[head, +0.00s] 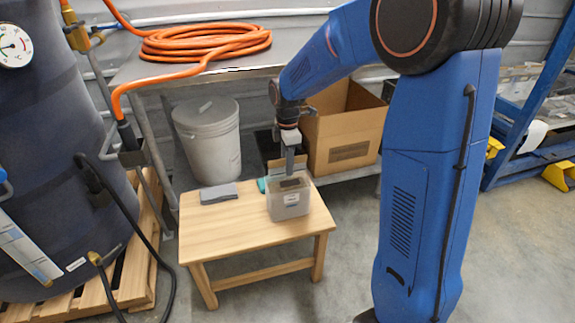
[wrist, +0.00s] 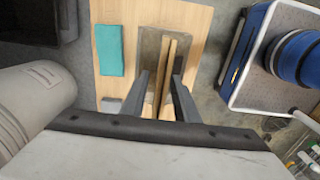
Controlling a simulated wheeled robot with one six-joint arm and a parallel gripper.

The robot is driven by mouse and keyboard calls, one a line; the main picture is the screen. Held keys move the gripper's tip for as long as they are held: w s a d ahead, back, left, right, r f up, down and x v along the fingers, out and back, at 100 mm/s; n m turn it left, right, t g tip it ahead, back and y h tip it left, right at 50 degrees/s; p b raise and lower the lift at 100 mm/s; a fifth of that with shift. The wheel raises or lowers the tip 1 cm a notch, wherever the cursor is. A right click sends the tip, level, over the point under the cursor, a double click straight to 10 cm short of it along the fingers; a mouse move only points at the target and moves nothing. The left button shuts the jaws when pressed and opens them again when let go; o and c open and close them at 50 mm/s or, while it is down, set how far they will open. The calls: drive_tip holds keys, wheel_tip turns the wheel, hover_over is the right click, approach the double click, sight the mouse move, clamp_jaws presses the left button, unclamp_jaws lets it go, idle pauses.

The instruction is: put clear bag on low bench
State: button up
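The clear bag (head: 289,206) looks like a box-shaped translucent pouch with brown contents showing near its top. It stands upright on the low bench (head: 222,233), a light wooden bench, towards its right back corner. In the wrist view the bag (wrist: 149,50) lies beneath my fingers, with a narrow tan ridge running between them. My gripper (head: 290,170) points down at the bag's top. In the wrist view my gripper (wrist: 160,85) has its two fingers apart, one on each side of the ridge. A gap shows beside the ridge; the fingertips' depth is hard to judge.
A grey block (head: 218,193) and a teal cloth-like item (wrist: 110,50) lie on the bench beside the bag. Behind stand a lidded grey bucket (head: 209,140) and an open cardboard box (head: 345,130). A dark tank (head: 60,150) on a pallet stands left. The bench's front is clear.

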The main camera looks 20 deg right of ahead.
drive_tip(key=r, duration=1.2)
drive_tip(key=shift+s+d, duration=0.1)
drive_tip(key=shift+s, duration=0.2)
drive_tip(key=s+d+m+t, duration=0.2)
drive_tip(key=s+m, duration=0.7)
drive_tip(key=s, duration=0.7)
drive_tip(key=s+d+m+t, duration=0.2)
drive_tip(key=s+d+m, duration=0.2)
drive_tip(key=s+m, duration=0.5)
drive_tip(key=s, duration=0.8)
drive_tip(key=shift+d+f+t, duration=0.4)
